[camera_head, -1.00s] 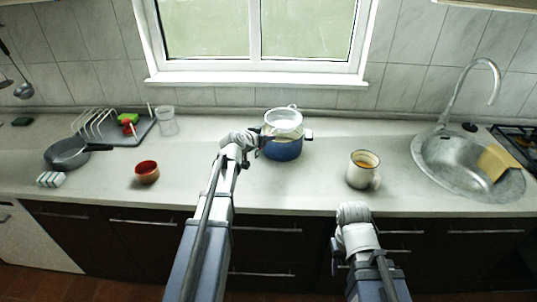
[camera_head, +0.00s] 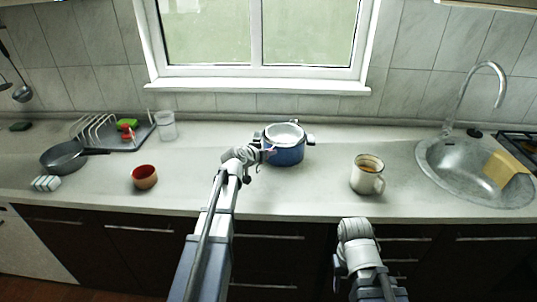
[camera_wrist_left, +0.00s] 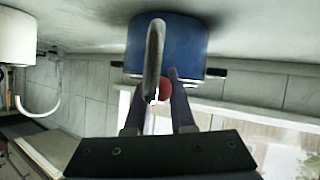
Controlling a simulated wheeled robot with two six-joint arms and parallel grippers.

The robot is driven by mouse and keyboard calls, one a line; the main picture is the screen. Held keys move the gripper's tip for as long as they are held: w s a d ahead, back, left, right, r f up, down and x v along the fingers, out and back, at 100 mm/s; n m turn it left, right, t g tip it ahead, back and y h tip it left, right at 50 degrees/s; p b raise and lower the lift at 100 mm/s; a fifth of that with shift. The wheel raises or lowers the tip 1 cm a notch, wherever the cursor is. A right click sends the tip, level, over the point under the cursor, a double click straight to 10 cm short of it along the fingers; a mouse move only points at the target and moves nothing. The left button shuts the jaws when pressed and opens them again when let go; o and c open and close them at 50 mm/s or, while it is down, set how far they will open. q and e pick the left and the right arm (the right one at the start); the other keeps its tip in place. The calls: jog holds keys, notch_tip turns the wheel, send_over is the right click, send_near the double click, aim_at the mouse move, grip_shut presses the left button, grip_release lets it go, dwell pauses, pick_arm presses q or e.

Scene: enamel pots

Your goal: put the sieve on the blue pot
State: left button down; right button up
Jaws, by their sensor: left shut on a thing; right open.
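The blue pot (camera_head: 286,156) stands on the counter below the window, with dark side handles; its blue wall (camera_wrist_left: 185,38) fills the top of the left wrist view. The pale round sieve (camera_head: 284,133) is at the pot's mouth; I cannot tell whether it rests on the rim. My left gripper (camera_head: 266,151) is at the pot's near left side, shut on the sieve's handle. In the wrist view a reddish piece (camera_wrist_left: 165,86) and a grey metal bar show by the fingers (camera_wrist_left: 157,98). My right gripper (camera_head: 354,230) is open and empty at the counter's front; its fingertips are hard to see.
A red-brown bowl (camera_head: 144,177), grey pan (camera_head: 64,157), dish rack (camera_head: 96,131) and clear cup (camera_head: 167,126) are left. The sink (camera_head: 464,172) is right. Counter around the pot is mostly clear.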

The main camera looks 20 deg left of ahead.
pick_arm(q)
jog(key=shift+f, duration=0.25)
jog(key=c, duration=0.8)
grip_release()
jog(key=shift+o, duration=0.2)
jog(key=shift+r, duration=0.15)
jog(key=shift+r+p, duration=0.3)
jog(key=p+v, duration=0.5)
jog(key=v, duration=0.7)
jog(key=shift+f, duration=0.2)
